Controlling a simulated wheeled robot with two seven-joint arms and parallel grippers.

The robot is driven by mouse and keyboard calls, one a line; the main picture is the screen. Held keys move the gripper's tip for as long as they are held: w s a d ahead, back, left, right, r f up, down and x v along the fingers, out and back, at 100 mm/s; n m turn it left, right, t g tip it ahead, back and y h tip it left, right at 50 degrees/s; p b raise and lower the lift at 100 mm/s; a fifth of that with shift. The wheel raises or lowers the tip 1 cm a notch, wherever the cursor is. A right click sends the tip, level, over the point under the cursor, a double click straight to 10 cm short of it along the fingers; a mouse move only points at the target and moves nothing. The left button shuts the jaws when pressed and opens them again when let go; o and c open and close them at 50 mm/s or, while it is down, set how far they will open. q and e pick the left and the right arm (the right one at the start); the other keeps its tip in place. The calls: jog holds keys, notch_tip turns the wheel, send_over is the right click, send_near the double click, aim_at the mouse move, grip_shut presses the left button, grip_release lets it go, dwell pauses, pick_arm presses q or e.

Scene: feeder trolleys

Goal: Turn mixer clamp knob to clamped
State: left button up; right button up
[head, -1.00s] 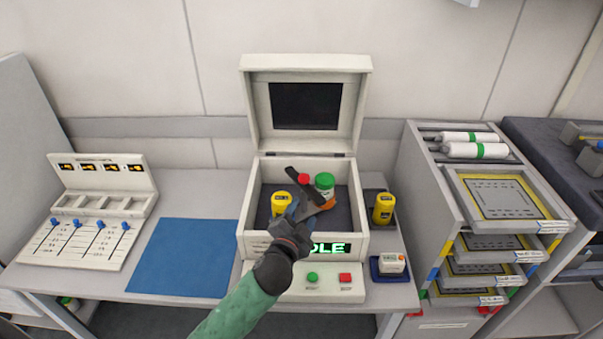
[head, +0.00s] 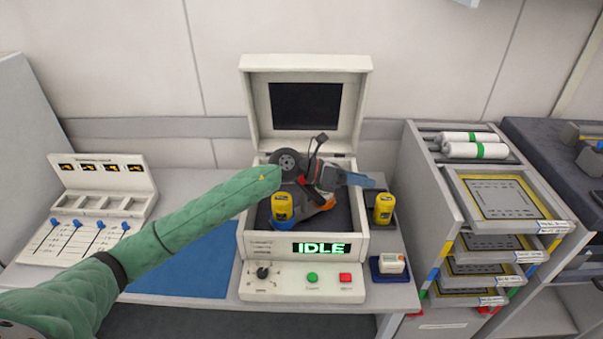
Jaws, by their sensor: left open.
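The white mixer (head: 247,215) stands on the bench with its lid up and its display reading IDLE. My left arm reaches in from the left, and my left gripper (head: 343,163) is above the mixer's open chamber, jaws apart. A yellow jar (head: 282,208) stands in the chamber, left of the gripper. A red part (head: 306,184) shows partly behind the gripper; I cannot tell if it is the clamp knob or touched. An orange piece (head: 318,208) shows below; the green-capped container is hidden. A black dial (head: 263,273) is on the front panel.
Green (head: 312,278) and red (head: 345,278) buttons sit beside the dial. A second yellow jar (head: 383,208) and a small white device (head: 392,264) stand right of the mixer. A blue mat (head: 190,265) lies left. A tray trolley (head: 430,190) stands right.

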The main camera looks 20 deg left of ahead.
pick_arm(q)
jog(key=w+a+f+m+g+y, duration=0.15)
jog(key=w+a+y, duration=0.35)
jog(key=a, duration=0.6)
jog(key=w+a+f+m+y, duration=0.1)
jog(key=w+a+m+y, duration=0.15)
jog(key=a+y, duration=0.55)
jog(key=shift+h, duration=0.8)
jog(key=f+p, duration=0.1)
jog(key=f, duration=0.1)
jog(key=w+f+p, duration=0.1)
jog(key=f, duration=0.1)
jog(key=f+p, duration=0.1)
jog(key=shift+w+f, duration=0.35)
jog(key=shift+f, duration=0.05)
jog(key=shift+p+x, duration=0.4)
jog(key=shift+x, duration=0.4)
pick_arm(e)
jog(key=s+d+f, duration=0.3)
jog(key=s+f, duration=0.9)
jog(key=f, duration=0.2)
jog(key=shift+s+d+f, duration=0.2)
jog(key=shift+s+f, duration=0.05)
jog(key=shift+f, duration=0.15)
pick_arm(q)
grip_shut()
